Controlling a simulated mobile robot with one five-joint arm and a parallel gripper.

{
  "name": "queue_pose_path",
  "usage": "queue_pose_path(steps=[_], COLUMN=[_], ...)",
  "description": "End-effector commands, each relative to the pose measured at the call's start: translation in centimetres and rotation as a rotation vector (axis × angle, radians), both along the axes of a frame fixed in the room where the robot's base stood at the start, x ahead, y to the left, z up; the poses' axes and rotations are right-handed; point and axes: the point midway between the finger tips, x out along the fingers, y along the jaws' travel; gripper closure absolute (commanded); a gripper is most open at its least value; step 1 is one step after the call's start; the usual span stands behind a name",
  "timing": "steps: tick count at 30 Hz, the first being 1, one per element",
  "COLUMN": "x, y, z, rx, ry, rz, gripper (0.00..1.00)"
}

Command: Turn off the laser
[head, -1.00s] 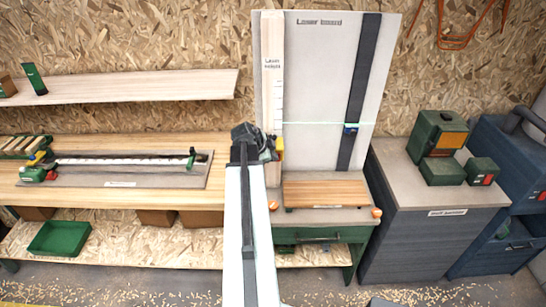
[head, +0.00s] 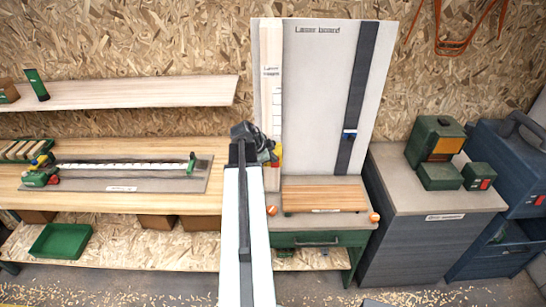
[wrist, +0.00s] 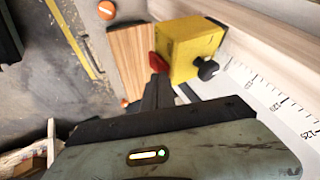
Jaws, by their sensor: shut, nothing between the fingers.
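The laser is a small yellow box (head: 277,153) mounted low on the ruled strip at the left side of the laser board (head: 312,90). In the wrist view the yellow box (wrist: 193,48) has a red button (wrist: 158,62) on its left face and a black knob (wrist: 207,68) on its right side. My gripper (head: 268,152) is shut, just left of the box. In the wrist view its dark fingertips (wrist: 158,85) are at the red button; whether they touch it I cannot tell. No green line shows on the board.
A wooden plate (head: 325,197) lies on the bench below the board, with orange knobs at its front corners. A cabinet (head: 425,225) with green boxes stands to the right.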

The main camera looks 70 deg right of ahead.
Motion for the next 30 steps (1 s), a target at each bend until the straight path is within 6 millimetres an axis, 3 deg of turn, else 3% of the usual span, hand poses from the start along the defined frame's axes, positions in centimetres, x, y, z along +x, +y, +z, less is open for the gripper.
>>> queue_pose_path(steps=[8,11,15,18,21,30], x=[-0.1,-0.2,-0.8,0.0,0.6,1.9], y=[0.2,1.3,4.4,5.0,5.9,7.6], z=[0.0,0.1,0.6,3.9,6.0,9.2], rx=[0.0,0.001,0.0,0.0,0.001,0.0], ry=[0.0,0.0,0.0,0.0,0.0,0.001], rz=[0.0,0.001,0.005,0.002,0.002,0.001], gripper=[1.0,1.0,1.0,1.0,1.0,1.0])
